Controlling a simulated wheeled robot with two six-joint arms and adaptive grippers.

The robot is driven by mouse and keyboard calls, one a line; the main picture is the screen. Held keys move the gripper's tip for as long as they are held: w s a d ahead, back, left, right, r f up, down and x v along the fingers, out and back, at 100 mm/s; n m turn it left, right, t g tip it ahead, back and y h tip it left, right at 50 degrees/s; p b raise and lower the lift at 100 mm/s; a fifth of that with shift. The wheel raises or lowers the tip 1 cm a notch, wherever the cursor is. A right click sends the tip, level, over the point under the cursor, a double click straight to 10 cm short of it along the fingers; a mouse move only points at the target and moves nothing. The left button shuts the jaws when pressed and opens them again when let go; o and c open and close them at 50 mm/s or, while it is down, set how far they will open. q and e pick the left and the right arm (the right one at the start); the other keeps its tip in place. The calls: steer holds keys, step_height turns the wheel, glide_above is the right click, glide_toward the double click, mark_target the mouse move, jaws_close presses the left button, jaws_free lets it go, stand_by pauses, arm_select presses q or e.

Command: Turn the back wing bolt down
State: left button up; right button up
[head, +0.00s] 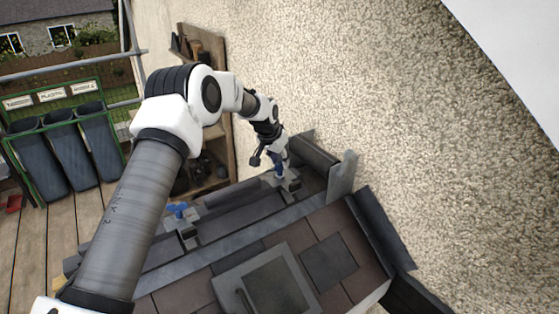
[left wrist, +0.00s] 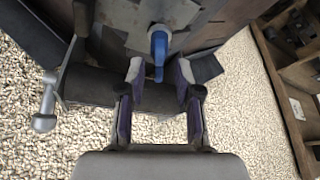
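The back wing bolt is blue and shows in the left wrist view (left wrist: 158,45), with its stem pointing down between my fingertips. It also shows in the head view (head: 280,171), just below my left gripper (head: 274,157). In the left wrist view my left gripper (left wrist: 160,75) is open, one finger on each side of the bolt with visible gaps. A second blue wing bolt (head: 178,209) sits nearer, left of the roof, beside my arm. My right gripper is not in view.
The brown tiled roof with a skylight (head: 266,290) lies in front. A rough pebbled wall (head: 370,110) rises to the right. A wooden shelf (head: 218,100) stands behind my arm. Grey bins (head: 62,150) stand at the left.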

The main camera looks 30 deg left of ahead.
arm_select(q)
steer(key=shift+s+f, duration=0.1)
steer(key=v, duration=1.2)
